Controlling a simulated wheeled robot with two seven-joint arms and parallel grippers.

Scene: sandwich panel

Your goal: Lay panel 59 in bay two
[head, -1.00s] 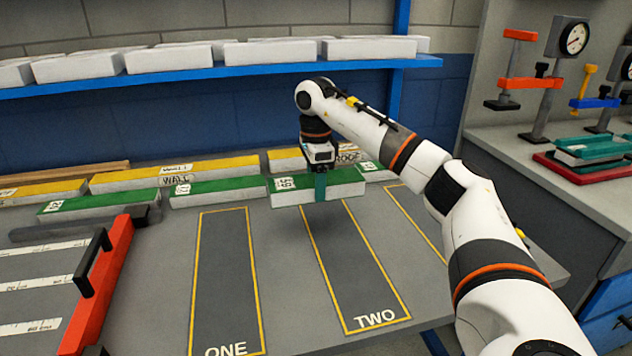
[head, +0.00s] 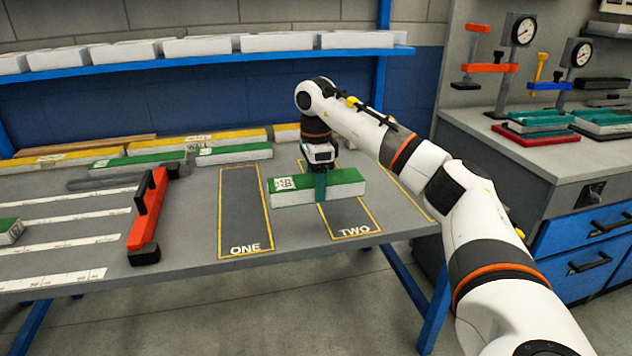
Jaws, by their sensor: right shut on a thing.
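My right gripper (head: 320,180) points down and is shut on a green-topped panel with pale sides (head: 345,180), gripped near its middle. A white label sits on the panel's left end; its number is too blurred to read surely. The panel lies crosswise over bay two (head: 352,217), a dark strip with a yellow outline marked TWO, and hides its middle. It looks held above the bench, but the gap is hard to judge. Bay two's visible front part is empty. My left gripper is not in view.
Bay one (head: 240,205) is empty. Green panels (head: 235,155) and yellow-topped panels (head: 190,143) lie along the back. A red bar with a black handle (head: 150,215) stands left of bay one. Clamps with gauges (head: 520,30) stand on the right counter (head: 560,160).

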